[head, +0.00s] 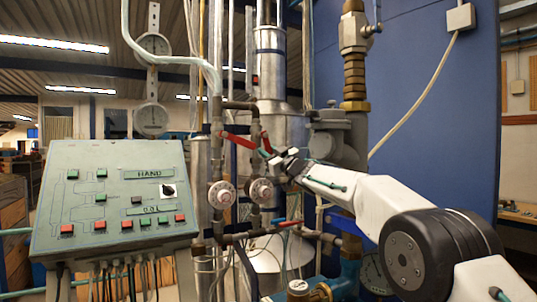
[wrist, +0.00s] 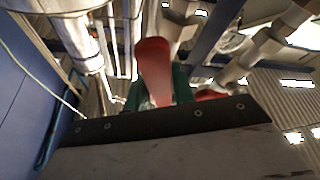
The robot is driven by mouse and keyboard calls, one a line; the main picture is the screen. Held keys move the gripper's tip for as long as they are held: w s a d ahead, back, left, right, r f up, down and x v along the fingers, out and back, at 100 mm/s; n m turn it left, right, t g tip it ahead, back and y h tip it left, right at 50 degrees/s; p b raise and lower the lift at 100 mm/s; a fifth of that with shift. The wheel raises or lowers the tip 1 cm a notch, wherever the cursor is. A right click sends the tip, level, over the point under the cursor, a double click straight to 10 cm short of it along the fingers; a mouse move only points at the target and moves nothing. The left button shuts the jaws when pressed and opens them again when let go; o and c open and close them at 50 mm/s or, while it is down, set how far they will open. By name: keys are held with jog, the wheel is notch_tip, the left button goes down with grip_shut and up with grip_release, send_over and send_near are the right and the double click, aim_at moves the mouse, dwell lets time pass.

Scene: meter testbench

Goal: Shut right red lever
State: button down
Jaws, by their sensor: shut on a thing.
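The right red lever (head: 265,143) is a short red handle on the upper pipework, just left of my gripper (head: 272,156) in the head view. In the wrist view the red lever (wrist: 155,62) stands between the green fingers of my gripper (wrist: 157,95), which is shut on it. The fingers hide its lower part. The left red lever (head: 237,141) slants down to the right on the pipe beside it. A second red part (wrist: 210,94) shows right of the fingers in the wrist view, partly hidden.
A green control panel (head: 115,200) stands at left, and a blue wall (head: 435,120) at right. Pipes crowd the space around my gripper.

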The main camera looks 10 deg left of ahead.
jog(key=shift+w+d, duration=0.3)
jog(key=shift+d, duration=0.55)
jog(key=shift+s+a+r, duration=0.1)
jog(key=shift+s+a, duration=0.05)
jog(key=shift+a, duration=0.05)
jog(key=c, duration=1.5)
grip_release()
jog(key=shift+a, duration=0.2)
jog(key=shift+s, duration=0.1)
jog(key=shift+d, duration=0.1)
jog(key=v, duration=0.7)
jog(key=shift+s+d, duration=0.2)
jog(key=shift+c, duration=0.3)
